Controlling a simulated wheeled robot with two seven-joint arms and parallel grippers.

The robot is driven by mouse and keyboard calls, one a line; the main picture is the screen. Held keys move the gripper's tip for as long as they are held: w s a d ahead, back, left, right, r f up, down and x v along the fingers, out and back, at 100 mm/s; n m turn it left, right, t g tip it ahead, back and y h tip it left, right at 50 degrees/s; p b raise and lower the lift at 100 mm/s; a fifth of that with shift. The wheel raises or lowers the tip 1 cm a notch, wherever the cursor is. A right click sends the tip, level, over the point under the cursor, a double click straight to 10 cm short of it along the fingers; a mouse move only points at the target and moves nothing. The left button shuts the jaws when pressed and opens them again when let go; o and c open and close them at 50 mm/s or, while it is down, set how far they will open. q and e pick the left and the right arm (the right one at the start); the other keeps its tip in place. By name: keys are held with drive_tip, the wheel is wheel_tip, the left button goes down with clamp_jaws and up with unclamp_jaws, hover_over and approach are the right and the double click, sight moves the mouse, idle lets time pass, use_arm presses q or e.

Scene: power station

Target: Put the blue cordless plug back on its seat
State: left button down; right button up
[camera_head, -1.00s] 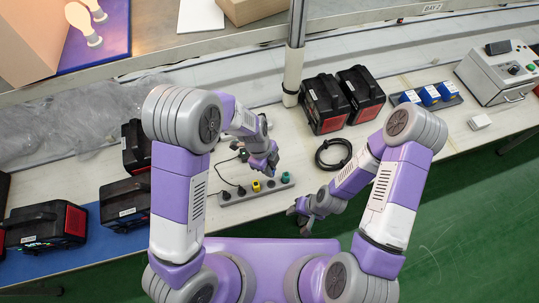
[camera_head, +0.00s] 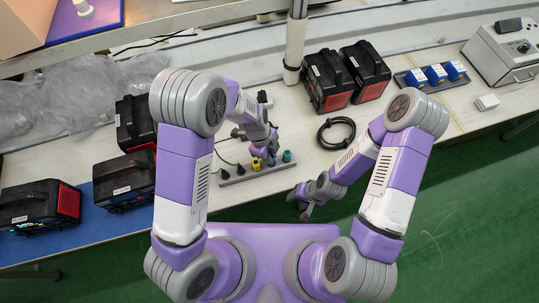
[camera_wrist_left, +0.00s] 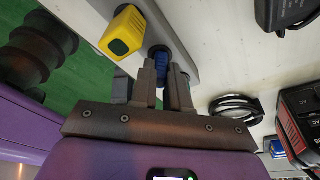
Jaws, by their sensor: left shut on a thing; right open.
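The blue plug (camera_wrist_left: 159,62) is between the fingertips of my left gripper (camera_wrist_left: 164,75) in the left wrist view, right beside the grey strip. My left gripper (camera_head: 266,160) is shut on it, low over the strip (camera_head: 232,180) in the head view. The plug is mostly hidden there by the fingers. I cannot tell whether it touches its seat. A yellow plug (camera_head: 256,164) stands on the strip to the left of the gripper, and a green plug (camera_head: 287,156) stands to the right. My right gripper (camera_head: 303,206) is open and empty, near the bench's front edge.
Black plugs with cords sit on the strip's left part. A coiled black cable (camera_head: 336,132) lies to the right. Black-and-red power units (camera_head: 328,84) stand behind it, more at left (camera_head: 125,180). A rack of blue blocks (camera_head: 436,74) and a grey control box (camera_head: 503,55) stand at right.

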use_arm(q)
drive_tip(key=shift+s+a+f, duration=0.1)
drive_tip(key=shift+s+f, duration=0.2)
drive_tip(key=shift+f, duration=0.05)
idle(0.6)
drive_tip(key=c, duration=1)
unclamp_jaws()
drive_tip(key=shift+w, duration=0.1)
drive_tip(key=shift+c, duration=0.2)
drive_tip(key=shift+r, duration=0.1)
drive_tip(key=shift+r, duration=0.1)
drive_tip(key=shift+w+r, duration=0.15)
drive_tip(key=shift+r, duration=0.15)
drive_tip(key=v, duration=0.6)
drive_tip(key=shift+r+p, duration=0.35)
drive_tip(key=shift+p, duration=0.05)
drive_tip(key=shift+a, duration=0.1)
